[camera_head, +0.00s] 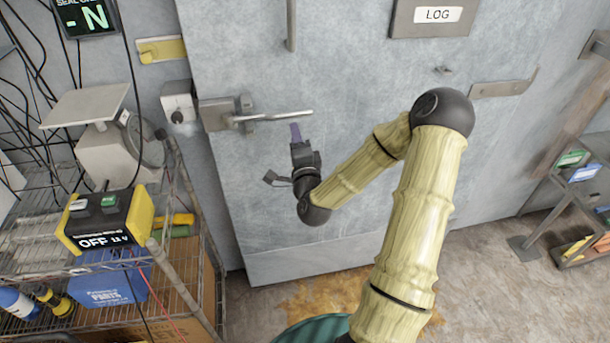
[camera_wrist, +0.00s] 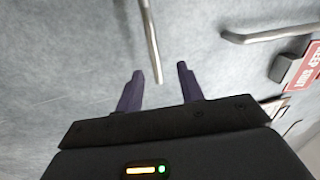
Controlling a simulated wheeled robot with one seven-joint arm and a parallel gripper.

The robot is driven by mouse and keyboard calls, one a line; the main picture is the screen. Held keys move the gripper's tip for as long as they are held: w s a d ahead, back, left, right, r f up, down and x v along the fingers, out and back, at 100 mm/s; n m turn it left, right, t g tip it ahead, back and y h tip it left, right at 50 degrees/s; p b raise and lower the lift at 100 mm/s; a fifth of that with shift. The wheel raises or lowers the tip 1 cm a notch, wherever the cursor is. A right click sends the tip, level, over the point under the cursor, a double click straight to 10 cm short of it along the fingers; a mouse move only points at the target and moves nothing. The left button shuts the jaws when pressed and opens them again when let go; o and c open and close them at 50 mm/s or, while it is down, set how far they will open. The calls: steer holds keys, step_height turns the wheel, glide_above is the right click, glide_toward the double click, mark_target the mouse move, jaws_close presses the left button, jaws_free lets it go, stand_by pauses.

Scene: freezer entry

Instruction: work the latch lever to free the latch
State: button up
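The latch lever (camera_head: 275,116) is a thin metal bar that runs nearly level to the right from the latch body (camera_head: 222,112) on the grey door. My gripper (camera_head: 295,127) is just below the lever's free right end, with its purple fingers pointing up toward it. In the wrist view the lever (camera_wrist: 150,40) comes down from the top edge, and its free end shows between the two spread fingers of my gripper (camera_wrist: 160,69). The gripper is open and holds nothing. I cannot tell whether the lever end lies at finger depth. The latch body is outside the wrist view.
A vertical door handle (camera_head: 291,25) is above the lever and also shows in the wrist view (camera_wrist: 270,34). A LOG plate (camera_head: 437,17) is at the upper right. A grey control box (camera_head: 179,103) sits left of the latch. A cluttered wire shelf (camera_head: 40,240) stands at the left.

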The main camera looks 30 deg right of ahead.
steer(key=p+v, duration=0.2)
steer(key=v, duration=0.1)
steer(key=shift+d+r, duration=0.1)
steer(key=shift+r, duration=0.1)
steer(key=shift+s+p, duration=0.1)
steer(key=shift+p, duration=0.5)
steer(key=p+v, duration=0.8)
steer(key=p, duration=0.3)
steer(key=shift+f, duration=0.25)
steer(key=shift+s, duration=0.15)
